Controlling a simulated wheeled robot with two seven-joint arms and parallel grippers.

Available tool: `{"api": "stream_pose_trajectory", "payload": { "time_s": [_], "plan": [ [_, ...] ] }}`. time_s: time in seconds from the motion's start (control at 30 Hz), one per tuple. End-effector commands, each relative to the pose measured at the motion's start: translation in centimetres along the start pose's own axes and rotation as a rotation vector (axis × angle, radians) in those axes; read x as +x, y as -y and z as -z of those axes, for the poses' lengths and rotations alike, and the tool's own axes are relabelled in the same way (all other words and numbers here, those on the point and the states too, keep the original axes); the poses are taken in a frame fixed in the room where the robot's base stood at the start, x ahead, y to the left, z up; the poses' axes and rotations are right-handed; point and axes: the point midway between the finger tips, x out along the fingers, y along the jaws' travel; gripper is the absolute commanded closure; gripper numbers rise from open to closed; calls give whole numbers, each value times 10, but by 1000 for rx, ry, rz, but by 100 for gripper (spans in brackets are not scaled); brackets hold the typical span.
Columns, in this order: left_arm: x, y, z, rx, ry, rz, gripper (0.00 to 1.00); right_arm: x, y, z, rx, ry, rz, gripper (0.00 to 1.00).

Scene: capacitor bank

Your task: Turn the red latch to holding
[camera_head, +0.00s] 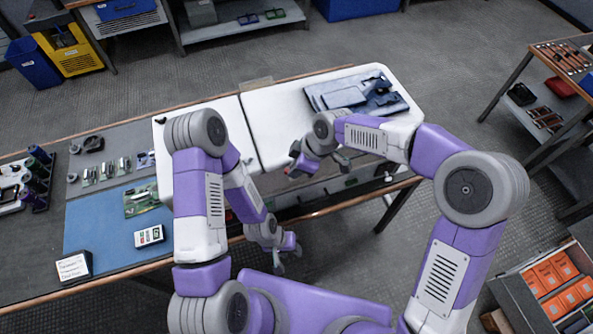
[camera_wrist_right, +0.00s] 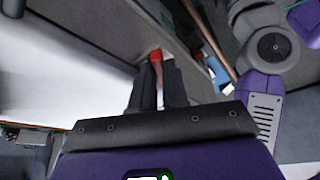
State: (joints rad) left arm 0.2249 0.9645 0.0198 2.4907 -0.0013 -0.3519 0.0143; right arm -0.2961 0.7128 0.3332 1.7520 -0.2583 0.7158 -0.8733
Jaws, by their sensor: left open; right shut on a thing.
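The red latch (camera_wrist_right: 156,56) shows in the right wrist view as a small red piece at the fingertips of my right gripper (camera_wrist_right: 158,76). The gripper is shut on it, with one dark finger on each side. My left gripper (camera_head: 280,258) is open and empty, low in front of the table edge and apart from the latch.
A blue mat (camera_head: 95,225) with a green board (camera_head: 142,200) and a small white device (camera_head: 149,236) lies on the table's left. A blue-grey tray of parts (camera_head: 355,92) rests on the white unit. A box of orange packs (camera_head: 550,285) stands at lower right.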

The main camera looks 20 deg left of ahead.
Motion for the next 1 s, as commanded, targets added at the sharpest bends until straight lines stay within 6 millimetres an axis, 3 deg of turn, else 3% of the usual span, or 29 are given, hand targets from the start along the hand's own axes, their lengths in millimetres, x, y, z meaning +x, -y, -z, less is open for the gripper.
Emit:
{"api": "stream_pose_trajectory", "payload": {
  "time_s": [0.5, 1.0],
  "plan": [
    [46, 17, 2, 0, 0, 0, 57, 3, 5, 1, 446, 0, -192, 100],
    [76, 28, 3, 0, 0, 0, 57, 2, 8, 3, 814, 0, -341, 100]
  ]
}}
